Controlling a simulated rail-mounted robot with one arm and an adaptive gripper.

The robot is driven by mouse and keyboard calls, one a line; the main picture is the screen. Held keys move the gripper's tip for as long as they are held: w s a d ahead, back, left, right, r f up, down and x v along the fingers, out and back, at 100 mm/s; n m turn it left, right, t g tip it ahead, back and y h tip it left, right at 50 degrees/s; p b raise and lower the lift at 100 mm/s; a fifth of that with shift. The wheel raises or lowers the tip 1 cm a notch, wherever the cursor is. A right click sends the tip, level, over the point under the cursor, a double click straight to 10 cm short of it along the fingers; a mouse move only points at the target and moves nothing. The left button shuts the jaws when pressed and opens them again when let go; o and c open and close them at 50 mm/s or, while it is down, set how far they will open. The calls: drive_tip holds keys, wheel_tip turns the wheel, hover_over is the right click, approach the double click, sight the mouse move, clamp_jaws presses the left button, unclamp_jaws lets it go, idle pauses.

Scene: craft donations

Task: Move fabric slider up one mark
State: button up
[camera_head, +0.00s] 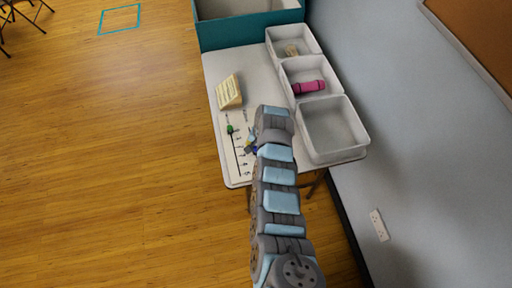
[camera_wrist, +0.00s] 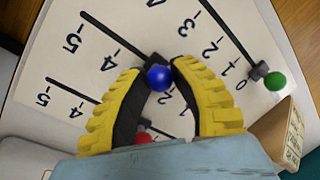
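A white board (camera_wrist: 40,65) carries slider tracks with numbered marks. A red knob (camera_wrist: 143,137) is partly hidden behind my gripper. In the head view the green knob (camera_head: 229,129) and blue knob (camera_head: 254,150) show. I cannot tell which track is fabric.
A wooden block with writing (camera_head: 229,92) stands past the board's far end. White trays stand along the right side of the table; one holds a pink roll (camera_head: 309,87), another a tan item (camera_head: 291,50), and the nearest tray (camera_head: 333,127) looks empty. A teal bin (camera_head: 222,36) is behind.

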clamp_jaws()
drive_tip(key=shift+s, duration=0.1)
drive_tip(key=shift+s+d+r+p, duration=0.15)
drive_tip(key=shift+s+p, duration=0.45)
drive_tip(key=shift+p, duration=0.35)
drive_tip(key=shift+s+d+p, duration=0.15)
drive_tip(key=shift+s+p, duration=0.4)
drive_tip(key=shift+s, duration=0.1)
drive_tip(key=shift+s+d+p, duration=0.15)
drive_tip(key=shift+s+p, duration=0.35)
drive_tip(key=shift+s, duration=0.15)
drive_tip(key=o, duration=0.7)
unclamp_jaws()
